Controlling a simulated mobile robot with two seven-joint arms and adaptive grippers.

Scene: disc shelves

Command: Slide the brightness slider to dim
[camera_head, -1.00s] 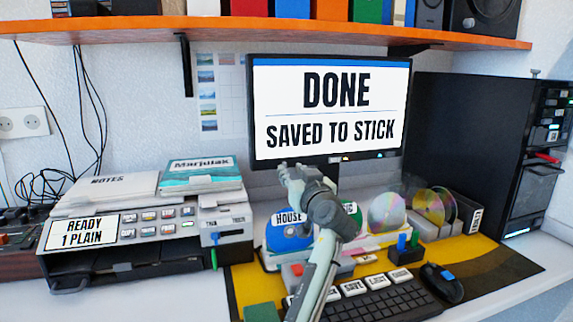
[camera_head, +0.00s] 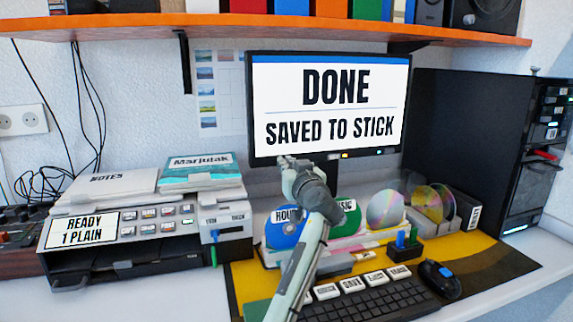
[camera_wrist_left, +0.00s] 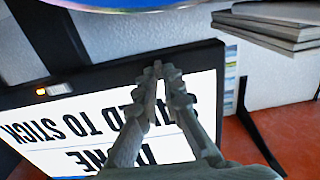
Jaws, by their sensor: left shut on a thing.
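The monitor (camera_head: 330,106) shows "DONE SAVED TO STICK" on a bright white screen. My left gripper (camera_head: 287,160) is at the left part of its lower bezel; in the left wrist view my fingertips (camera_wrist_left: 157,68) meet at that bezel (camera_wrist_left: 105,82). The fingers are shut on a small part there, most likely the brightness slider's knob, which the fingers hide. The slider's track and markings cannot be made out. My right gripper is not in view.
Discs such as the blue one (camera_head: 287,232) stand below my left arm. A keyboard (camera_head: 375,302) and mouse (camera_head: 440,280) lie in front, a printer (camera_head: 150,235) stands left, and a black tower (camera_head: 470,150) right. An orange shelf (camera_head: 300,30) hangs above.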

